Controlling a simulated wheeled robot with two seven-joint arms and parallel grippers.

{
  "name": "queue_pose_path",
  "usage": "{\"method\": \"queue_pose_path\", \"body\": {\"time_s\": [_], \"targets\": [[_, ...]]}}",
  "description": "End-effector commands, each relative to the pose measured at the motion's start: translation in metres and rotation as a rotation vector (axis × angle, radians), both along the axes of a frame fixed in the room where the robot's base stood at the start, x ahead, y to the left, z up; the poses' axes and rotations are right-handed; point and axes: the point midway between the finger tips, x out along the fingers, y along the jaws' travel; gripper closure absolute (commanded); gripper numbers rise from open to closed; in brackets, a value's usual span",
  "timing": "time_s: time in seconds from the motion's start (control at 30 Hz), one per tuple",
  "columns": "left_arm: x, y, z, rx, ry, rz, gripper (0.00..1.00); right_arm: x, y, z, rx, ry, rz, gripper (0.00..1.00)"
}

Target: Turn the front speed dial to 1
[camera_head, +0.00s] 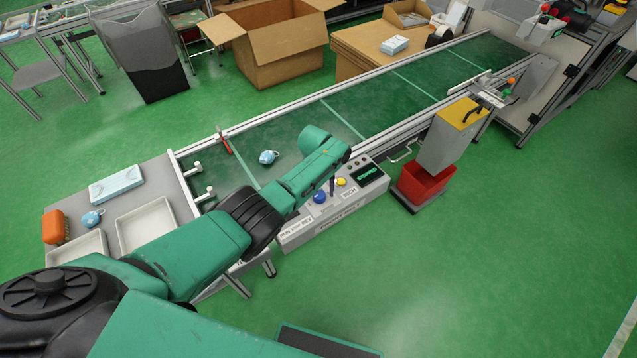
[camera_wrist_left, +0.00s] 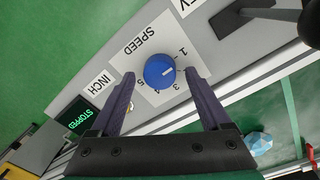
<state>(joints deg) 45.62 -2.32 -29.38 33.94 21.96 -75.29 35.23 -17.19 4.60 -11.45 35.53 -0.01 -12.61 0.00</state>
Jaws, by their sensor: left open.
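The blue speed dial (camera_wrist_left: 159,70) sits on a white plate marked SPEED with numbers around it. Its white pointer mark faces right in the left wrist view, below the 1 (camera_wrist_left: 182,52) and above the 3; the exact number it meets is unclear beside the finger. My left gripper (camera_wrist_left: 160,76) is open, with one dark finger on each side of the dial and visible gaps. In the head view the blue dial (camera_head: 319,197) is on the front control panel (camera_head: 300,226), with my left gripper (camera_head: 331,187) over it. My right gripper is not in view.
A STOPPED display (camera_head: 370,172) and a yellow button (camera_head: 341,182) are beside the dial. A dark lever (camera_wrist_left: 309,22) stands near the panel. The conveyor belt (camera_head: 380,97) runs behind, with a blue-white item (camera_head: 268,157) on it. A red bin (camera_head: 423,183) stands right.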

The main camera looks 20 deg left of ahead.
Motion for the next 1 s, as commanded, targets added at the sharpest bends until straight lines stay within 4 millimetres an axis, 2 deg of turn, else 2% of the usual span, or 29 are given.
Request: {"method": "queue_pose_path", "body": {"time_s": [0.17, 0.3, 0.5, 0.7, 1.0], "targets": [[0.0, 0.002, 0.033, -0.001, -0.001, 0.001, 0.19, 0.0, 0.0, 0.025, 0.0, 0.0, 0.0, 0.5], [0.0, 0.003, 0.072, -0.002, -0.004, 0.0, 0.19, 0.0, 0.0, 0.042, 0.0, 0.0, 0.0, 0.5], [-0.001, 0.006, 0.122, -0.001, -0.006, 0.002, 0.19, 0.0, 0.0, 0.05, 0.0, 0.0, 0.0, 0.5], [-0.002, 0.007, 0.143, 0.0, -0.002, 0.001, 0.19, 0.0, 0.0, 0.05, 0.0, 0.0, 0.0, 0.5], [-0.002, 0.007, 0.144, 0.0, -0.002, 0.001, 0.19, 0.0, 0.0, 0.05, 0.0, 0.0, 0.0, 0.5]]}}
